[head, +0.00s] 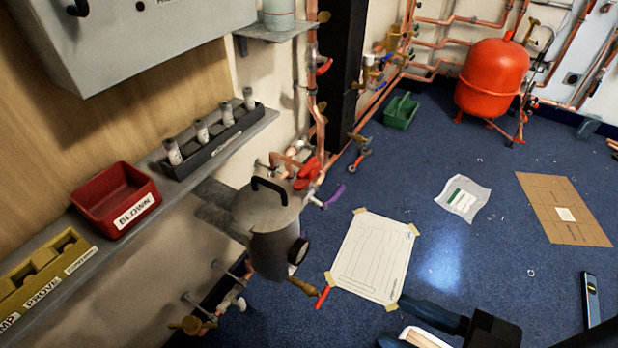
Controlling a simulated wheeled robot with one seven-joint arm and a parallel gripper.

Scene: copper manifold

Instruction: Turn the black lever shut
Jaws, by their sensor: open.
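I cannot make out a black lever for certain in the head view. Levers that show on the wall pipework are a red one (310,170) and a purple one (333,195), behind a grey canister (275,228). The canister has a curved black handle (268,185) on its lid and a round black part (298,251) on its side; it hides some pipework. Another red lever (322,298) is on a low brass valve (303,287). My gripper (388,322) is at the bottom edge, partly cut off, open and seemingly empty, apart from these levers.
A shelf (150,185) along the left wall holds a red bin (115,200) and a yellow block tray (42,272). A taped paper sheet (372,256), cardboard (563,208) and a green caddy (401,111) lie on the blue floor. A red tank (492,78) stands at the back.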

